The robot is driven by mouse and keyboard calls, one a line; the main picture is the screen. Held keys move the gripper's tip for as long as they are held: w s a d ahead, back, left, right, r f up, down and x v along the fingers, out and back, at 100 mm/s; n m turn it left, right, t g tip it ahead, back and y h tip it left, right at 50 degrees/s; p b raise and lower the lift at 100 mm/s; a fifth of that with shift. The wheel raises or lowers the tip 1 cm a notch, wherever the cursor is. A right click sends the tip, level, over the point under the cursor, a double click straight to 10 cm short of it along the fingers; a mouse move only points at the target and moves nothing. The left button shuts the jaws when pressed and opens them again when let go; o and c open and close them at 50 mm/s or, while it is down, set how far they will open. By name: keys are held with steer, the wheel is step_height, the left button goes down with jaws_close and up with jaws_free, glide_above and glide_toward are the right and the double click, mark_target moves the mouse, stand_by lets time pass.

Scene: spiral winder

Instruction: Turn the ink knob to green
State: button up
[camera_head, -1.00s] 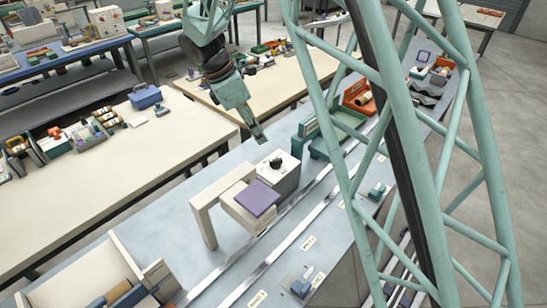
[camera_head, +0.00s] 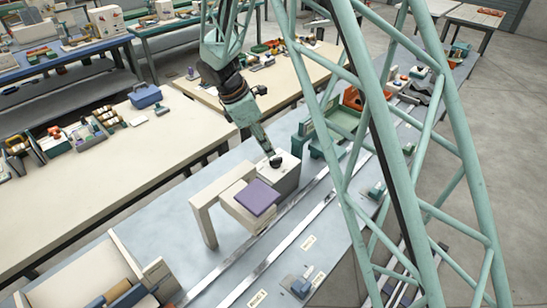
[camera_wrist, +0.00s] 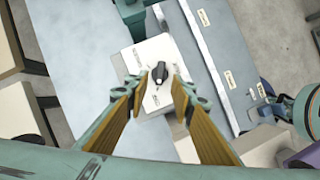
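The ink knob (camera_wrist: 159,73) is a small black knob on the top of a white box (camera_wrist: 150,50), with small printed labels around it that are too small to read. In the head view the knob (camera_head: 275,161) is partly covered by the tip of my gripper (camera_head: 268,150). In the wrist view my gripper (camera_wrist: 160,90) is open, with its two tan-padded fingers spread to the left and right of the knob. Nothing is held. I cannot tell whether the fingertips touch the box.
A cream frame with a purple pad (camera_head: 257,197) stands just left of the white box. A green tray (camera_head: 340,125) stands to its right. Metal rails (camera_head: 300,227) run along the bench in front. A cream table (camera_head: 100,165) lies behind.

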mark_target(275, 159)
steer(key=shift+x, duration=3.05)
steer(key=shift+c, duration=0.7)
jaws_close()
